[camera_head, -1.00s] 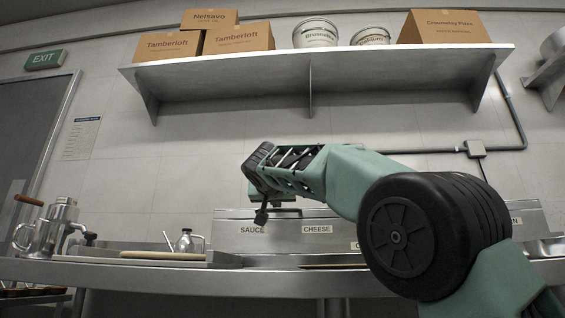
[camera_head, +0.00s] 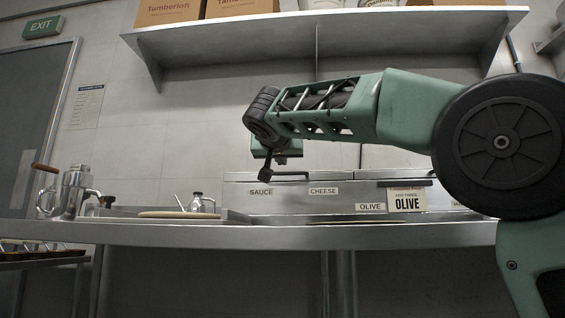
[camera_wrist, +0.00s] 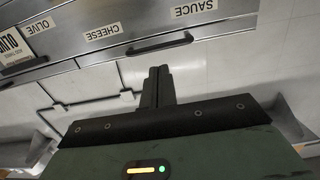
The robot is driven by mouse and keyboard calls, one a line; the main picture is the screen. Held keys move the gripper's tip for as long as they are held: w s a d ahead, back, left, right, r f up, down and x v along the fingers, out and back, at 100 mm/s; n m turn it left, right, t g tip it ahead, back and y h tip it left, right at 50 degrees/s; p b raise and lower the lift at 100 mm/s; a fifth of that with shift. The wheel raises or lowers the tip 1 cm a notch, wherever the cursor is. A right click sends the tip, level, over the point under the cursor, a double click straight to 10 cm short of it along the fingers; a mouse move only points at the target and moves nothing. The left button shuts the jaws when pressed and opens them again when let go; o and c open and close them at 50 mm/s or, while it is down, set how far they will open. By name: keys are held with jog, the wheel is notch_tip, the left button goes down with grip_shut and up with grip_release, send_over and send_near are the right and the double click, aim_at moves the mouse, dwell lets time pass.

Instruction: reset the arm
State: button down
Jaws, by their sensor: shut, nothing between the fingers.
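My arm stretches from the right across the head view, with its wrist bent down at the left end. My gripper (camera_wrist: 158,72) shows in the wrist view with its two dark fingers together and nothing between them. In the head view the gripper end hangs above the counter, in front of the bins labelled SAUCE (camera_head: 261,191) and CHEESE (camera_head: 323,190); its fingertips are too small to tell apart there. The wrist view shows these labels upside down, with a dark bar handle (camera_wrist: 160,44) beyond the fingers.
A steel counter (camera_head: 300,236) runs across the front. A jug (camera_head: 75,190), a small can (camera_head: 197,203) and a round pale board (camera_head: 180,215) stand at the left. An OLIVE sign (camera_head: 407,202) stands at the right. A wall shelf (camera_head: 320,36) with boxes hangs above.

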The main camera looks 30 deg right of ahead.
jog(key=shift+s+a+f, duration=0.3)
jog(key=shift+s, duration=0.25)
